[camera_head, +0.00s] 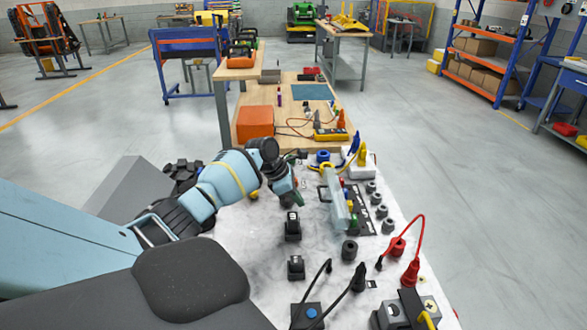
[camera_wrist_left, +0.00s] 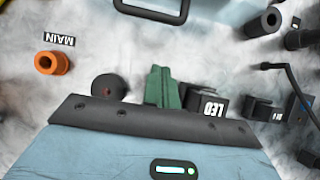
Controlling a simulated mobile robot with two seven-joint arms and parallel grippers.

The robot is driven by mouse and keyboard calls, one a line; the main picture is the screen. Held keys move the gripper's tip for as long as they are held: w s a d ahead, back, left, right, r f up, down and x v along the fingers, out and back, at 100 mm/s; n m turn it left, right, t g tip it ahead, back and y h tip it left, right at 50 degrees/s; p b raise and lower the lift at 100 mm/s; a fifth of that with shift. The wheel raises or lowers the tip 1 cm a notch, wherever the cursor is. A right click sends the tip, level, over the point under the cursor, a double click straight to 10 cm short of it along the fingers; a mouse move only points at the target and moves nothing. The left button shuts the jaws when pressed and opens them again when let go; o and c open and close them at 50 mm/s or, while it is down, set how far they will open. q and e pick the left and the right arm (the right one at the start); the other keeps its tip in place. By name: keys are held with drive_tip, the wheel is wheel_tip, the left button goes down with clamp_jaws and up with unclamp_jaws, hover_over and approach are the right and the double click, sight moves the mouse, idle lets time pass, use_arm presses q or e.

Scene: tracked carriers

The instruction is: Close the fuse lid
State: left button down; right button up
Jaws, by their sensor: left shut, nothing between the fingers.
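The fuse lid (camera_head: 336,205) is a pale, see-through panel in the head view. It appears raised at the left side of a dark fuse block (camera_head: 366,222), with a dark loop handle on its left. In the left wrist view the lid's handle (camera_wrist_left: 152,10) shows at the top edge, cut off by the frame. My left gripper (camera_head: 294,198) has green fingers, shut and empty, left of the lid and apart from it. Its fingers (camera_wrist_left: 162,86) also show in the left wrist view. My right gripper is not in view.
Black switches, one marked LED (camera_wrist_left: 205,104), stand near the left gripper. An orange socket (camera_wrist_left: 52,63) sits by a MAIN label. Several dark round knobs (camera_head: 382,211) line the board's right side. Red plugs (camera_head: 411,272) and black cables lie at the near right.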

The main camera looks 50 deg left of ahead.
sight(329, 195)
use_arm(q)
drive_tip(key=x, duration=0.3)
drive_tip(key=shift+d+f+b, duration=0.1)
drive_tip(key=shift+f+b, duration=0.25)
drive_tip(key=shift+f, duration=0.05)
drive_tip(key=r, duration=0.1)
drive_tip(key=w+d+r, duration=0.1)
drive_tip(key=shift+w+r, duration=0.25)
drive_tip(key=shift+r, duration=0.05)
drive_tip(key=shift+w+d+r+p, duration=0.3)
drive_tip(key=shift+r, duration=0.2)
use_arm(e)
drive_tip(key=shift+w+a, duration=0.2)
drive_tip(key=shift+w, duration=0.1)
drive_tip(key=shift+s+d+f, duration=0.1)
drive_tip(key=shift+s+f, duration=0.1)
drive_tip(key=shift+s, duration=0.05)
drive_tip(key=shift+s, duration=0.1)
